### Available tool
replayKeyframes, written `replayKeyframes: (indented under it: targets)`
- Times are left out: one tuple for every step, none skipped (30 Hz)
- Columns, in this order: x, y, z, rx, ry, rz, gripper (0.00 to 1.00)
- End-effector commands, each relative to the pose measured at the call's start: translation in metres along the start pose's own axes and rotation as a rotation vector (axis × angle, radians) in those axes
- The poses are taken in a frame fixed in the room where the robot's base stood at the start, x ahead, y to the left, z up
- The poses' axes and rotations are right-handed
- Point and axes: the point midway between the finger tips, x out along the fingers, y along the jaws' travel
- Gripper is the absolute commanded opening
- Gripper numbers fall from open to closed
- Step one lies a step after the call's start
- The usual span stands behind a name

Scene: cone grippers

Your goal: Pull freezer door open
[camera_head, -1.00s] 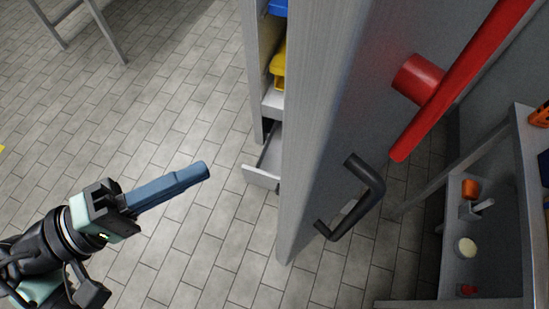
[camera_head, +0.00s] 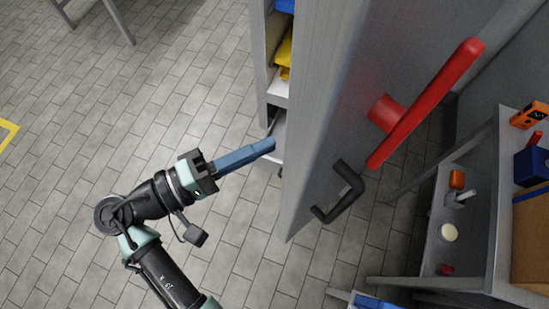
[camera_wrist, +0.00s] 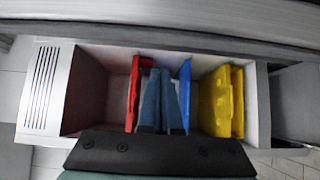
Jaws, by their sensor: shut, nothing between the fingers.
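The freezer door (camera_head: 318,110) is a tall grey panel standing ajar, with a black handle (camera_head: 342,192) and a red bar (camera_head: 425,105) on its outer face. Left of its edge, the open freezer compartment (camera_head: 278,88) shows blue and yellow items. My gripper (camera_head: 268,147) has blue fingers, shut and empty, with the tips beside the inner side of the door's edge. I cannot tell whether they touch the door. In the wrist view the shut fingers (camera_wrist: 161,100) point toward the white-lined compartment (camera_wrist: 85,92), between a red item (camera_wrist: 134,95) and a blue item (camera_wrist: 185,92).
A yellow item (camera_wrist: 220,100) is in the compartment. A grey workbench (camera_head: 495,190) stands at the right, with an orange device (camera_head: 530,114) and a dark blue box (camera_head: 533,165). Tiled floor (camera_head: 180,80) is clear at the left.

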Motion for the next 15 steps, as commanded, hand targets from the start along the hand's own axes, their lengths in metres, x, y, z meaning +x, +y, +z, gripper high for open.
replayKeyframes:
  targets:
    - [0.002, 0.000, 0.009, -0.003, 0.000, -0.002, 0.00]
    - [0.003, 0.000, 0.013, -0.003, 0.000, -0.001, 0.00]
    - [0.004, 0.000, 0.018, -0.002, 0.000, -0.001, 0.00]
    - [0.005, 0.000, 0.021, -0.003, 0.000, -0.001, 0.00]
    - [0.006, 0.000, 0.024, -0.003, 0.000, -0.001, 0.00]
    - [0.007, 0.000, 0.028, -0.001, 0.001, -0.001, 0.00]
    - [0.007, 0.000, 0.030, -0.002, 0.001, -0.001, 0.00]
    - [0.008, 0.000, 0.032, -0.002, 0.001, -0.001, 0.00]
    - [0.008, 0.000, 0.034, -0.001, 0.001, -0.001, 0.00]
    - [0.008, 0.000, 0.036, 0.000, 0.001, -0.001, 0.00]
    - [0.009, 0.000, 0.037, -0.001, 0.001, -0.001, 0.00]
    - [0.009, 0.000, 0.038, -0.001, 0.001, 0.000, 0.00]
    - [0.009, 0.000, 0.038, -0.001, 0.001, 0.000, 0.00]
    - [0.009, 0.000, 0.039, -0.001, 0.001, 0.000, 0.00]
    - [0.009, 0.000, 0.039, 0.000, 0.001, 0.000, 0.00]
